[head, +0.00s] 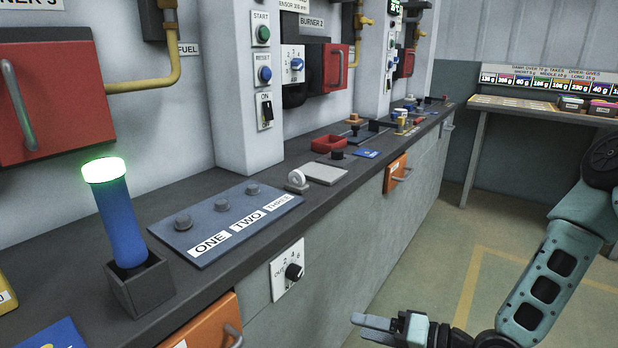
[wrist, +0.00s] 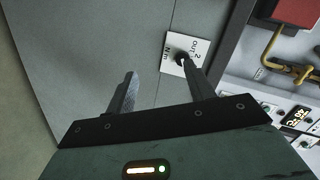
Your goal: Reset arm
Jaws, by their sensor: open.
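My gripper (head: 374,325) is low at the bottom of the head view, in the free space in front of the grey bench. In the wrist view my gripper (wrist: 163,88) shows two fingers spread apart with nothing between them. Beyond the fingers is the grey bench front (wrist: 90,50). The dial plate with a black knob (wrist: 184,58) appears near the right finger in the wrist view, and the dial plate is also on the bench front (head: 287,268) in the head view. I cannot tell the gap between finger and knob.
The bench top carries a blue tube with a glowing green cap (head: 119,220) in a dark holder, a ONE-TWO-THREE panel (head: 225,222) and a red tray (head: 328,144). Orange drawers (head: 396,172) have protruding handles. A table (head: 540,106) stands at the back right. The floor (head: 440,235) beside the bench is clear.

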